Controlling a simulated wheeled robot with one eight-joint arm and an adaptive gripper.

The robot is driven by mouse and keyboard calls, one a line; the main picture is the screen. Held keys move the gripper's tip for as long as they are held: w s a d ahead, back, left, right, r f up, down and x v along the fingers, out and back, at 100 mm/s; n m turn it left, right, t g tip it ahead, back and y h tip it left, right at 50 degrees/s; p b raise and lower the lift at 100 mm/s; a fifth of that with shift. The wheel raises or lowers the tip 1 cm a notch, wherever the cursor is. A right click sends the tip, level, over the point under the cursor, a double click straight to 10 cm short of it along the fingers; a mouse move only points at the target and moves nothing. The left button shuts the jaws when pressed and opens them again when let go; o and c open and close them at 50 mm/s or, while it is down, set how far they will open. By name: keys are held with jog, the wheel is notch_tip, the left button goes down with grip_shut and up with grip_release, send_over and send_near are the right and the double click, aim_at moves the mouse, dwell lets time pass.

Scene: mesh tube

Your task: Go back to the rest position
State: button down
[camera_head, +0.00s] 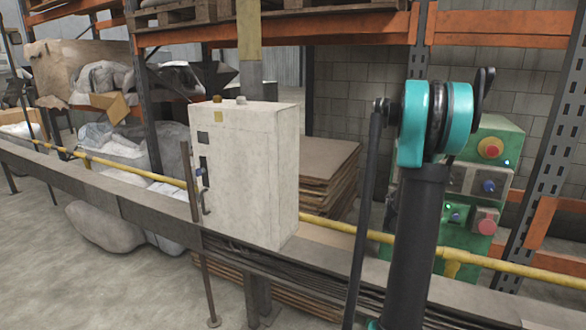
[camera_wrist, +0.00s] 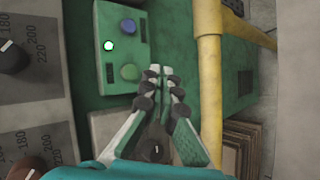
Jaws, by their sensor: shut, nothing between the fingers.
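In the wrist view my gripper (camera_wrist: 160,80) points toward a green control panel. Its two fingers come together at the tips and hold nothing. A green button box (camera_wrist: 122,45) with a lit button and a blue button is just beyond the fingertips, to the left. Whether the fingers touch anything cannot be told. In the head view my arm, dark with teal joint covers, rises at the right and partly covers the green control boxes (camera_head: 494,152). My gripper itself does not show in the head view.
A pale cabinet (camera_head: 258,170) stands at the middle. A yellow pipe (camera_head: 480,260) runs along the grey rail. It also shows in the wrist view (camera_wrist: 210,80). Stacked brown sheets (camera_head: 328,170) and orange racks stand behind. Grey panels with dials (camera_wrist: 30,125) are at the wrist view's left.

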jog(key=s+a+f+m+y, duration=0.2)
jog(key=s+a, duration=0.6)
jog(key=a, duration=0.5)
jog(key=s+a+f+m+y, duration=0.2)
jog(key=s+a+y, duration=0.2)
jog(key=s+a, duration=0.5)
jog(key=s+a+f+m+y, duration=0.1)
jog(key=s+a+f+y, duration=0.2)
jog(key=s+a, duration=0.5)
jog(key=a+y, duration=0.1)
jog(key=a, duration=0.8)
jog(key=shift+s+a+m+g, duration=0.15)
jog(key=shift+s+m+g, duration=0.15)
jog(key=shift+m+g, duration=0.1)
